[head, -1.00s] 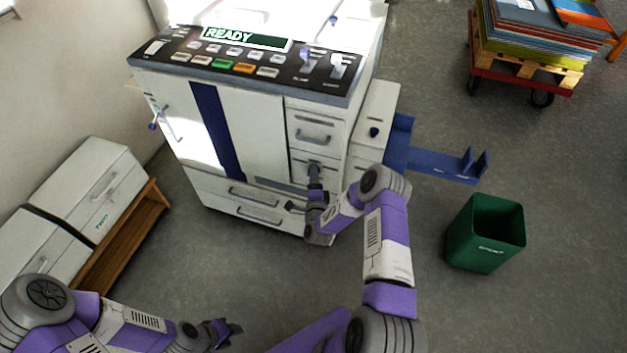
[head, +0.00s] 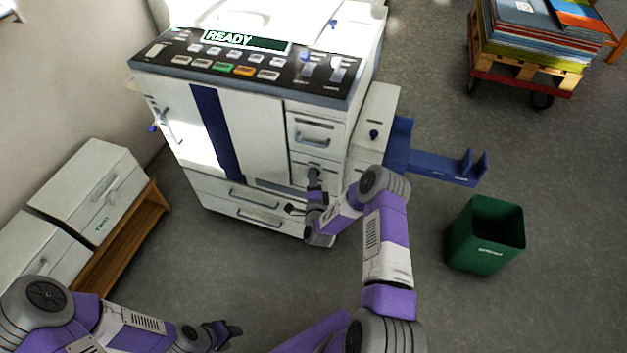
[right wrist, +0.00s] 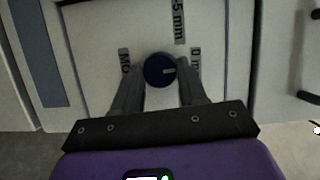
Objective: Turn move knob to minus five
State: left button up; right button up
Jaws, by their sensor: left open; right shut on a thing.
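The move knob (right wrist: 160,70) is round and dark blue, on a pale panel in the right wrist view. Its white pointer line points right in that view, towards the "0 mm" label (right wrist: 195,62). A "-5 mm" label (right wrist: 179,20) is above it and a partly hidden label starting "MO" (right wrist: 125,62) is to its left. My right gripper (head: 314,174) has one finger on each side of the knob and is shut on it. In the head view the gripper and arm hide the knob. My left gripper (head: 230,332) is open and empty, low over the floor.
The white machine (head: 255,130) has a control panel with a "READY" display (head: 240,39). A blue tray (head: 445,167) sticks out at its right. A green bin (head: 487,235) stands on the floor, with a loaded cart (head: 520,75) behind. White cabinets (head: 85,190) are at the left.

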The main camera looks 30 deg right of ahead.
jog(key=shift+w+a+r+n+g+h+p, duration=0.15)
jog(key=shift+n+g+p, duration=0.6)
jog(key=shift+n, duration=0.7)
jog(key=shift+s+r+n+g+h+p, duration=0.1)
jog(key=shift+n+g+p, duration=0.7)
jog(key=shift+n, duration=0.7)
jog(key=shift+w+a+r+n+g+h+p, duration=0.15)
jog(key=shift+n+g+p, duration=0.6)
jog(key=shift+n, duration=0.7)
jog(key=shift+d, duration=0.15)
jog(key=o, duration=1)
jog(key=shift+o, duration=0.2)
